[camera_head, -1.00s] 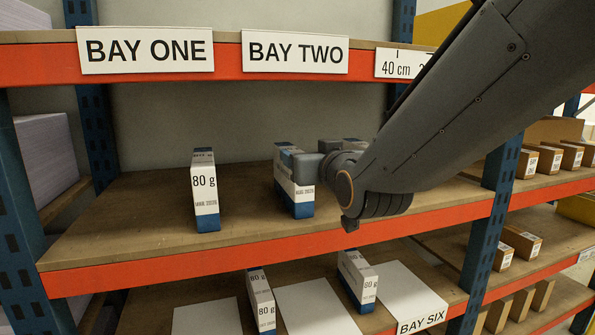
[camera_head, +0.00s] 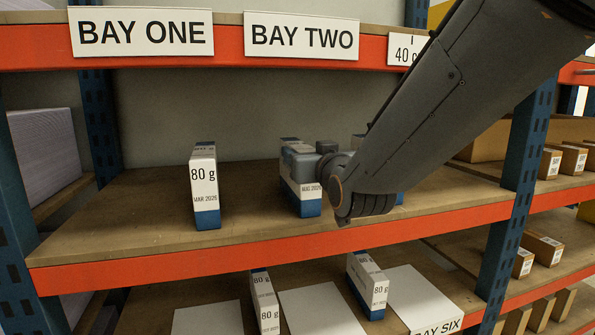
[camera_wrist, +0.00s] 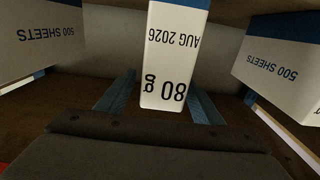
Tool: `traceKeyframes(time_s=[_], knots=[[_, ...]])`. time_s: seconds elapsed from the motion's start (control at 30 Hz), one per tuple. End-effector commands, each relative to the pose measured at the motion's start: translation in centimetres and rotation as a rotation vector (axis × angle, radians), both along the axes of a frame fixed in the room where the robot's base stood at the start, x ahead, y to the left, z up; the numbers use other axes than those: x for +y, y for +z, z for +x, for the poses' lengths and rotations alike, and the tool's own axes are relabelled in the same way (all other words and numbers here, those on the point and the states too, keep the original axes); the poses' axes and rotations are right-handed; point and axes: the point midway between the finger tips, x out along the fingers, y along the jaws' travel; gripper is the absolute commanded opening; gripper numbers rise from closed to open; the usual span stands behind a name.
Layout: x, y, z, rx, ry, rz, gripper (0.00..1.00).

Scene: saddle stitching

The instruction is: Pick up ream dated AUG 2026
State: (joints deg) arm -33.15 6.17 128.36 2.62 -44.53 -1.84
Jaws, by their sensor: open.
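The ream dated AUG 2026 (camera_head: 305,207) stands upright on the middle shelf under the BAY TWO sign, white with a blue base. My gripper (camera_head: 318,150) is at its upper part and my arm covers its right side. In the wrist view the ream (camera_wrist: 172,60) appears upside down, with "AUG 2026" and "80 g" readable. My gripper (camera_wrist: 162,98) is open there, one finger to the left of the ream and the other at its right edge, partly hidden by it. I cannot tell how far the fingers reach along its sides.
A ream dated MAR 2026 (camera_head: 204,188) stands to the left with clear shelf between. Another ream is mostly hidden behind my gripper on the right (camera_head: 400,198). In the wrist view, reams marked 500 SHEETS flank both sides (camera_wrist: 40,40) (camera_wrist: 285,65). An orange shelf edge (camera_head: 180,262) runs in front.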

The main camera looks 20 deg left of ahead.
Motion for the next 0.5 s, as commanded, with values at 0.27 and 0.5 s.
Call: traceKeyframes(time_s=[0.27, 0.5], knots=[[1.9, 0.2, 2.5, -0.001, 0.003, -0.001, 0.61], [2.4, 0.1, 3.2, -0.001, 0.004, 0.0, 0.61]])
